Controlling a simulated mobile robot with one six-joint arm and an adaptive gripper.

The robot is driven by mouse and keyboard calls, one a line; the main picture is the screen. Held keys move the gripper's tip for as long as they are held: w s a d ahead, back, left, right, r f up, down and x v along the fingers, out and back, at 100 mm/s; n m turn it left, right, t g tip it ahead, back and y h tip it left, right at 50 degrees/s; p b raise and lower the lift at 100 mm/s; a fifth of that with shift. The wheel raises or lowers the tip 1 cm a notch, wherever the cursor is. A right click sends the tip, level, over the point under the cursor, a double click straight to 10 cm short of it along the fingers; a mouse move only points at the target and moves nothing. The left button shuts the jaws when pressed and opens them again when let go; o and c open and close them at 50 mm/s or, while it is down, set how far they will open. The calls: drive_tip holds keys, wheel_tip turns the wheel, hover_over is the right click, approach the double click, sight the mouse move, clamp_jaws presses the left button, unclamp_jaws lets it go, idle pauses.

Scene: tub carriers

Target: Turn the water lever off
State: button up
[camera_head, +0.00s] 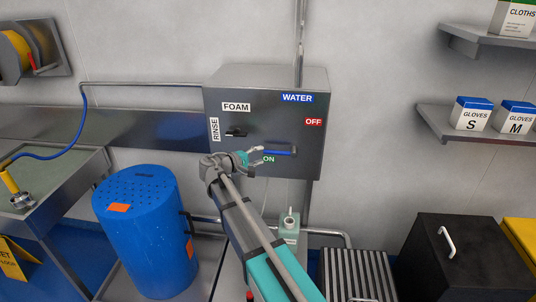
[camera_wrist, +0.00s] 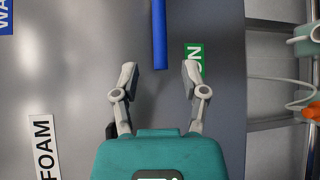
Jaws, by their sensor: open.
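The water lever (camera_head: 280,153) is a blue bar on the front of the grey control box (camera_head: 222,162). It lies about level, just above the green ON label (camera_head: 268,159). The red OFF label (camera_head: 313,122) is higher, to the right. My gripper (camera_head: 256,160) is at the lever's left end, open and empty. In the wrist view the lever (camera_wrist: 159,35) runs down from the top edge, and its free end lies between the two fingertips of my gripper (camera_wrist: 159,72), apart from both. The green ON label (camera_wrist: 195,55) is partly behind the right finger.
A small black knob (camera_head: 237,132) sits between the FOAM label (camera_head: 236,107) and RINSE label (camera_head: 214,129). A blue drum (camera_head: 150,235) stands left of my arm. A pale green container (camera_head: 289,230) is below the box. A black bin (camera_head: 455,260) stands right.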

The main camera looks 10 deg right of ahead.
sight(267, 151)
drive_tip(key=shift+b+x, duration=0.3)
drive_tip(key=shift+x, duration=2.75)
drive_tip(key=shift+c, duration=0.3)
clamp_jaws()
drive_tip(key=shift+w+a, duration=0.1)
drive_tip(key=shift+a, duration=0.2)
drive_tip(key=shift+r, duration=0.15)
